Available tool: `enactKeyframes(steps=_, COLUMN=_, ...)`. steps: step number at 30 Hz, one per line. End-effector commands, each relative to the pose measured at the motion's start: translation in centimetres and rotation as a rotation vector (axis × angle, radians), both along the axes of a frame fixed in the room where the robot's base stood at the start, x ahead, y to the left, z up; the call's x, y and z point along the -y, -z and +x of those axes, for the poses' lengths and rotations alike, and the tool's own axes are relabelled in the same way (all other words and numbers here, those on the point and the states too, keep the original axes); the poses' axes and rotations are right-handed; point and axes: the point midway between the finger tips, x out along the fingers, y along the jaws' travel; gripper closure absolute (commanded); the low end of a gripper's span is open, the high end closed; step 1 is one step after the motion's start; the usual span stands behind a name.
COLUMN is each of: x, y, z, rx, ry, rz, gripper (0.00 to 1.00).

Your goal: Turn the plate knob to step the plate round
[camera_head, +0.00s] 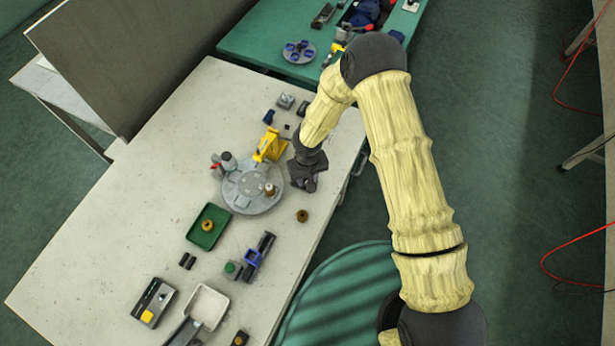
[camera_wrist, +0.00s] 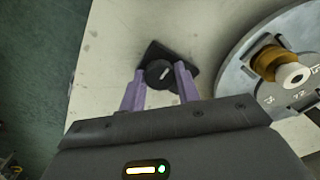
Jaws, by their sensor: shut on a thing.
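The plate knob (camera_wrist: 157,72) is a round black knob with a pale mark, on a dark base at the table's edge. My gripper (camera_wrist: 160,72) has its two purple fingers on either side of the knob and is shut on it. In the head view my gripper (camera_head: 303,180) is beside the plate and hides the knob. The round grey plate (camera_head: 250,206) lies left of my gripper; it also shows at the right of the wrist view (camera_wrist: 233,90), with numbers. A brass part with a white top (camera_wrist: 272,62) stands on it.
A yellow press (camera_head: 269,146) stands behind the plate. A green tray (camera_head: 194,236) holding a brass ring lies left of it. A loose brass ring (camera_head: 302,215) lies near my gripper. A white tray (camera_head: 207,305) and a yellow-black box (camera_head: 153,302) are at the front.

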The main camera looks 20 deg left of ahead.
Motion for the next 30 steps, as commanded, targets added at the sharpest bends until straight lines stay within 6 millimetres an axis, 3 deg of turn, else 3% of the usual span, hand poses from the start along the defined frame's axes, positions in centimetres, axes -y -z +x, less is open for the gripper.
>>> enactKeyframes(steps=11, x=-0.02, y=0.13, z=0.11, rx=0.002, ry=-0.166, rz=0.001, gripper=0.91)
enactKeyframes(steps=30, x=0.05, y=0.04, z=0.17, rx=0.003, ry=-0.745, rz=-0.002, gripper=0.91)
